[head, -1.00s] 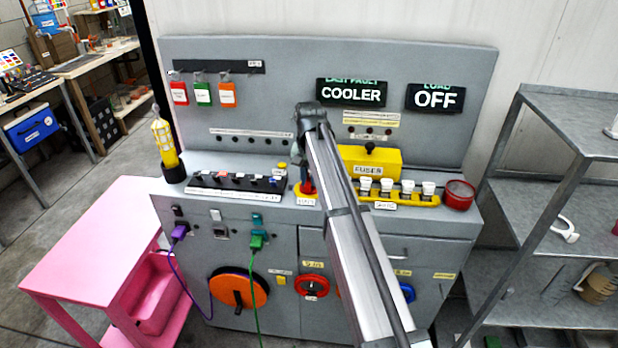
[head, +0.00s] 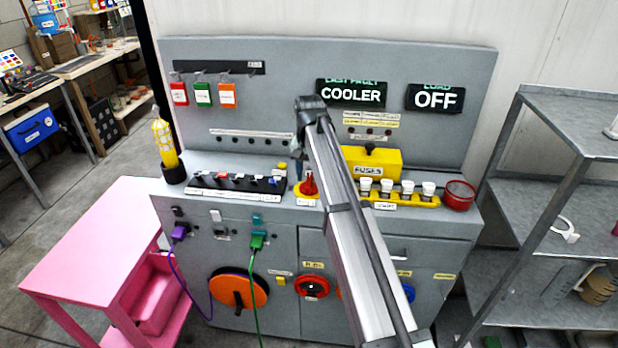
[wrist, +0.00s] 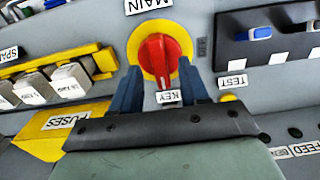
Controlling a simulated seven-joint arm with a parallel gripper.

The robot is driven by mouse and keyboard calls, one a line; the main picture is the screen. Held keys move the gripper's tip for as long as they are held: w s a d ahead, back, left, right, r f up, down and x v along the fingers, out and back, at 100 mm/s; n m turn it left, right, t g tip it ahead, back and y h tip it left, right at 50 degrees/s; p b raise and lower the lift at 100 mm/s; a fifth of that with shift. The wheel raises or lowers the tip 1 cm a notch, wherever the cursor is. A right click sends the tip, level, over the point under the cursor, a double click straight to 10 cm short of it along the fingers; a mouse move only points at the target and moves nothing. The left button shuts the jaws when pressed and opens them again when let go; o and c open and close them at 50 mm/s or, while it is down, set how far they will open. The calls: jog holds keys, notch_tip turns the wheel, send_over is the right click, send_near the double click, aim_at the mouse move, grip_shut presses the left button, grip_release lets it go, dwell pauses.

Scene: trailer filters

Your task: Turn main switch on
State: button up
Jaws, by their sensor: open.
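The main switch is a red knob (head: 308,186) on a yellow plate on the panel's ledge. In the wrist view the red knob (wrist: 158,58) sits under a MAIN label, its raised grip running roughly up and down the picture. My gripper (head: 297,150) is above the knob in the head view, partly hidden by my arm. In the wrist view its two dark blue fingers (wrist: 159,76) are open and empty, one on each side of the knob's line, apart from it. A display (head: 435,98) reads LOAD OFF.
A yellow fuse box (head: 371,161) and a row of white fuses (head: 396,188) stand right of the knob. A black strip of small switches (head: 235,185) lies left. Another display (head: 351,94) reads LAST FAULT COOLER. A metal shelf (head: 560,105) stands at the right.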

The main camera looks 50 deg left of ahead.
aim_at(309, 180)
notch_tip(309, 180, up, 12)
dwell(0.4)
jog(key=shift+f, duration=0.1)
dwell(0.4)
